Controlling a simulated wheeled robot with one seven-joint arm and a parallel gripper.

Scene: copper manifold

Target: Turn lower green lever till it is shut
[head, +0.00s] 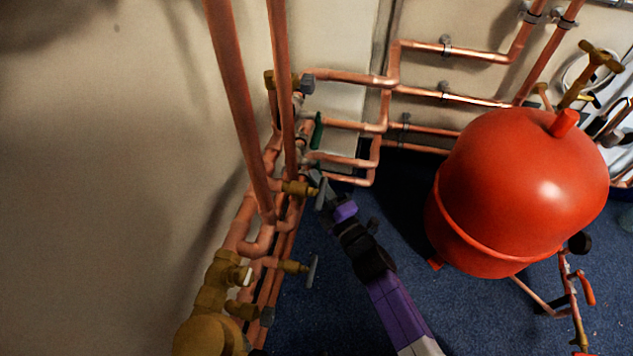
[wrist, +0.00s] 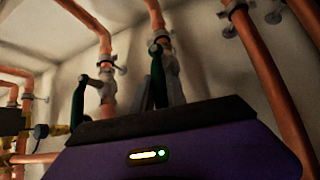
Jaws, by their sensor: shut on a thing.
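In the wrist view a dark green lever (wrist: 157,78) on a grey valve body stands between the grey fingers of my gripper (wrist: 163,88), which is shut on it. Its lower end is hidden behind the gripper body. A second green lever (wrist: 78,98) hangs free on a neighbouring valve to the left. In the head view my gripper (head: 319,184) reaches to the copper pipes at the wall. A green lever (head: 317,131) shows above the gripper there. The held lever is hidden in the head view.
Vertical copper pipes (head: 280,85) and brass valves (head: 297,188) crowd the wall left of my gripper. Another brass valve (head: 292,266) sticks out below. A red tank (head: 520,190) stands to the right. Blue floor (head: 400,215) is open between the tank and my arm.

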